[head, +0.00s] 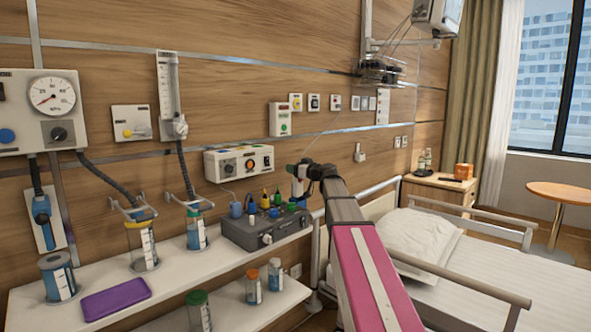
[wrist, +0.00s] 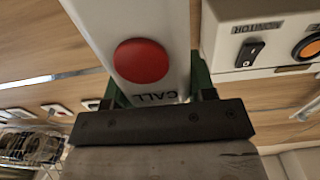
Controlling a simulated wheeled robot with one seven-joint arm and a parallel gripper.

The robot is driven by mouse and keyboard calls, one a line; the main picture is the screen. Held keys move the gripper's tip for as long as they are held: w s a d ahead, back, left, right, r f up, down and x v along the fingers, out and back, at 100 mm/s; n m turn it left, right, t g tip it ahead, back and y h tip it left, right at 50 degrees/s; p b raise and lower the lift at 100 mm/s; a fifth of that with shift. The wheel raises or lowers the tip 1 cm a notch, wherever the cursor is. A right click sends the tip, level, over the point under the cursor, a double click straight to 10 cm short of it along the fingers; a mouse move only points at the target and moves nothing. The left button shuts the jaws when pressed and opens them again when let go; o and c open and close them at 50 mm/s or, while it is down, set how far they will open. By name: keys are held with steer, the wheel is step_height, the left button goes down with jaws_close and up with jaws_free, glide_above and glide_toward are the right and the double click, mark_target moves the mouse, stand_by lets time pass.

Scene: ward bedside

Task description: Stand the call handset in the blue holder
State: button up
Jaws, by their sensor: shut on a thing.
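The call handset (wrist: 144,30) is white with a round red button and the word CALL. In the wrist view it lies between the green fingers of my gripper (wrist: 153,92), which is shut on it. In the head view my gripper (head: 296,171) is above the right part of a grey unit on the upper shelf, and the white handset (head: 298,188) shows small there. The grey unit (head: 262,236) carries several coloured pieces on top. A blue cup-like piece (head: 236,210) stands at its left; I cannot tell whether this is the blue holder.
A white wall box with an orange knob (head: 238,163) is just left of my gripper; its panel also shows in the wrist view (wrist: 265,50). The shelf (head: 180,275) holds jars and a purple tray (head: 116,298). The bed rail (head: 364,190) is to the right.

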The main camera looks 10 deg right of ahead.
mark_target(295, 179)
steer(key=shift+f, duration=2.35)
stand_by(1.7)
steer(key=o, duration=1.3)
